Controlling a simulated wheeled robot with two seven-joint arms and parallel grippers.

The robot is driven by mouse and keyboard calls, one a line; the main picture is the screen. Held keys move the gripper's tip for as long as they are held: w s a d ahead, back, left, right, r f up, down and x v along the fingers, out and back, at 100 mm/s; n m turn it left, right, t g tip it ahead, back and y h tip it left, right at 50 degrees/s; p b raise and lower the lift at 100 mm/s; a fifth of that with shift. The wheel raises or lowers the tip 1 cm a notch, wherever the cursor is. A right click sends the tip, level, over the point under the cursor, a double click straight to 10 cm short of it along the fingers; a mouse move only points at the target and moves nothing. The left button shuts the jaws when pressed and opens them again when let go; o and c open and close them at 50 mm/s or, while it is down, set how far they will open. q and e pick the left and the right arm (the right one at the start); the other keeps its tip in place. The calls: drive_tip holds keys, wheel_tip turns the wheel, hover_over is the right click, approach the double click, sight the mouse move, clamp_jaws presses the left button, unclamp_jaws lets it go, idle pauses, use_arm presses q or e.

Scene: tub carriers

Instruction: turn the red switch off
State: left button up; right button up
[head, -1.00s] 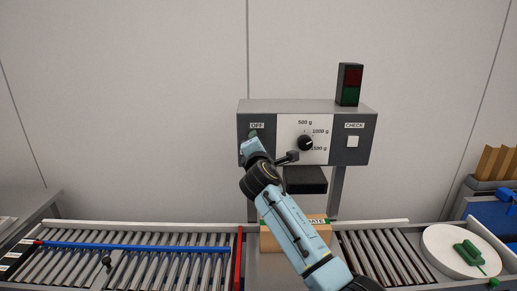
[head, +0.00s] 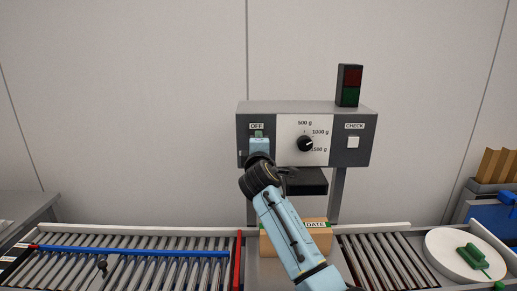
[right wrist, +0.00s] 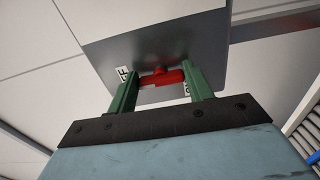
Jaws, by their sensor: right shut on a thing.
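The red switch (right wrist: 160,78) shows in the right wrist view on the underside of a grey panel face, between an OFF label (right wrist: 124,75) and a partly hidden label on the other side. My right gripper (right wrist: 161,85) has its two green fingers on either side of it and is shut on it. In the head view my right gripper (head: 258,134) is at the left part of the control box (head: 228,106), just under the OFF label (head: 257,126). It hides the switch there. My left gripper is not in view.
The control box also carries a black dial (head: 305,144), a white CHECK button (head: 352,142) and a red-green lamp (head: 348,86). A cardboard box (head: 318,238) stands below, between roller conveyors (head: 140,260). A white round plate (head: 440,250) holds a green object.

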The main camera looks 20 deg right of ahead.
drive_tip(key=o, duration=1)
drive_tip(key=v, duration=1.3)
drive_tip(key=shift+s+a, duration=0.1)
drive_tip(key=shift+s, duration=0.1)
